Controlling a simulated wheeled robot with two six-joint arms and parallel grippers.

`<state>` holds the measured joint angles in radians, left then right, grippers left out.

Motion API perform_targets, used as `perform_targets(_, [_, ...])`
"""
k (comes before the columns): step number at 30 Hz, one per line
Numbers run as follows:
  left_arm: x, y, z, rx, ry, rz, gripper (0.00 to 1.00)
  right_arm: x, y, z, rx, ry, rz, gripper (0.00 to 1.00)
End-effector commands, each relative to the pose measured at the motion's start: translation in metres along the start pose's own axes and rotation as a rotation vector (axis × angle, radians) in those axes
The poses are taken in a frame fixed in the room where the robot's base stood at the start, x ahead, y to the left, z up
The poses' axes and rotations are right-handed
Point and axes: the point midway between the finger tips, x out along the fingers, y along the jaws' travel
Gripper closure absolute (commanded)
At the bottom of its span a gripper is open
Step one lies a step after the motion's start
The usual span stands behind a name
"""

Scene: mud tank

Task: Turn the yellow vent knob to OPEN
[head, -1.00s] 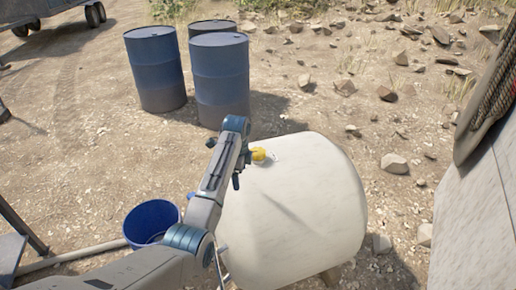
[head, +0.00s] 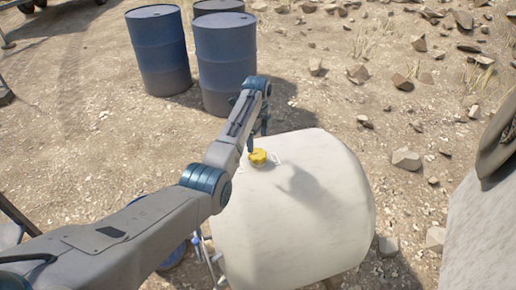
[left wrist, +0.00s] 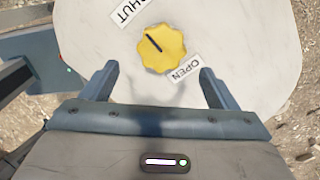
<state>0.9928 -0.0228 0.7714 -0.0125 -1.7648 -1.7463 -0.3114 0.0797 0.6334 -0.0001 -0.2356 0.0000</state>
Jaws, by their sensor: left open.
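The yellow vent knob (head: 257,157) sits on top of the pale tank (head: 300,235). In the left wrist view the knob (left wrist: 165,58) is scalloped, and its black line runs toward the upper left, on the side of the partly cut-off SHUT label (left wrist: 128,11). The OPEN label (left wrist: 187,69) lies at its lower right. My left gripper (left wrist: 158,69) is open and empty, its fingers apart, with the knob beyond the gap between them and not gripped. In the head view the left gripper (head: 258,137) is close to the knob, at its upper side. My right gripper is not seen.
Blue drums (head: 226,62) stand on the dirt behind the tank. A blue bucket (head: 174,258) is mostly hidden by my left arm. Pipes and a valve (head: 205,258) are at the tank's lower left. Rocks lie at the right.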

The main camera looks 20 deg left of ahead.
Motion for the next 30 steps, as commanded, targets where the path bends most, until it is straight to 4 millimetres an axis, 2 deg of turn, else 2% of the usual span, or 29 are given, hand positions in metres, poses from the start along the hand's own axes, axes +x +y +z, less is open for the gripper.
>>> perform_targets(1, [0.010,0.001,0.000,0.000,0.001,0.004,0.19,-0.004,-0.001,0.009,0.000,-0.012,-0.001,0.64])
perform_targets(4, [0.028,0.001,0.000,-0.001,0.000,0.004,0.19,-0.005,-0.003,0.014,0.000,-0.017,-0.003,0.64])
perform_targets(9, [0.052,0.000,0.000,-0.001,0.000,0.001,0.19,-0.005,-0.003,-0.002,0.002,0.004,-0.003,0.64])
perform_targets(12, [0.060,0.000,0.000,-0.001,0.000,0.001,0.19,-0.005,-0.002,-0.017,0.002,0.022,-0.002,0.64])
perform_targets(15, [0.063,0.000,0.000,-0.001,0.000,-0.001,0.19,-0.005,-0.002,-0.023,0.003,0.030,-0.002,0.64])
perform_targets(22, [0.064,0.000,0.000,-0.001,0.000,-0.001,0.19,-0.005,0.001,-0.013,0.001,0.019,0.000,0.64])
perform_targets(23, [0.064,0.000,0.000,-0.001,0.000,-0.001,0.22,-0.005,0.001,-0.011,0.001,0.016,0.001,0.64])
perform_targets(29, [0.064,0.000,0.000,-0.001,0.000,-0.001,0.62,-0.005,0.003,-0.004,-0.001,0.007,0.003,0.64])
perform_targets(30, [0.064,0.000,0.000,-0.001,0.000,-0.001,0.63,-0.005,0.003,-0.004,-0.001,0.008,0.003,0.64])
